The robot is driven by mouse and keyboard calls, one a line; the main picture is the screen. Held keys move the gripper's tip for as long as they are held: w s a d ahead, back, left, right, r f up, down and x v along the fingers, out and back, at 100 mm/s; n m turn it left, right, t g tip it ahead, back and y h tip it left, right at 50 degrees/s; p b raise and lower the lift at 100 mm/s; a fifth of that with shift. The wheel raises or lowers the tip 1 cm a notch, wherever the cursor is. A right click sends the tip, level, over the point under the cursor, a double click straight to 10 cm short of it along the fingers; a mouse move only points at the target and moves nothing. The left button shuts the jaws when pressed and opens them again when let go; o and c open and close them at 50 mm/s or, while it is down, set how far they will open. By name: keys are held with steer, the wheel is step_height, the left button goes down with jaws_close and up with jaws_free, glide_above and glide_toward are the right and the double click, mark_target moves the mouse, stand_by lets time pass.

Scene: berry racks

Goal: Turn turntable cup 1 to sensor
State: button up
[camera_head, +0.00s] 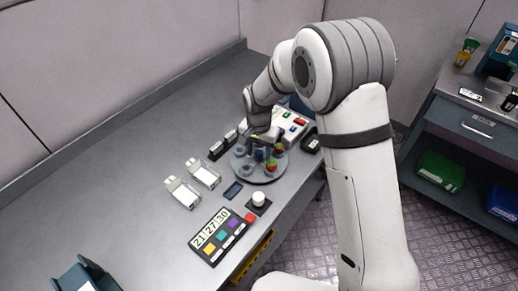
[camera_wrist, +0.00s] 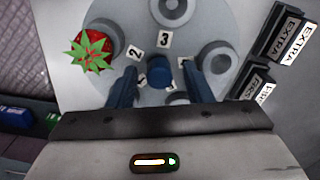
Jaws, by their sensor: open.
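The round grey turntable (camera_head: 241,172) stands on the bench under my gripper (camera_head: 262,141). In the wrist view the turntable (camera_wrist: 112,12) carries grey cups and number labels. Label 1 is partly hidden by my left finger; labels 2 (camera_wrist: 134,53) and 3 (camera_wrist: 164,40) are clear. A red strawberry with green leaves (camera_wrist: 91,50) sits at the cup left of label 2. A blue knob (camera_wrist: 159,73) rises at the turntable's middle. My open gripper (camera_wrist: 160,85) has one blue finger on each side of the knob, with gaps showing. I cannot tell which part is the sensor.
White trays (camera_head: 203,172), a white dome on a black base (camera_head: 259,199) and a panel with numbers and coloured tiles (camera_head: 216,236) lie nearby. The bench's left part is clear.

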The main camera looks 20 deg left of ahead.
steer(key=shift+c, duration=0.5)
jaws_close()
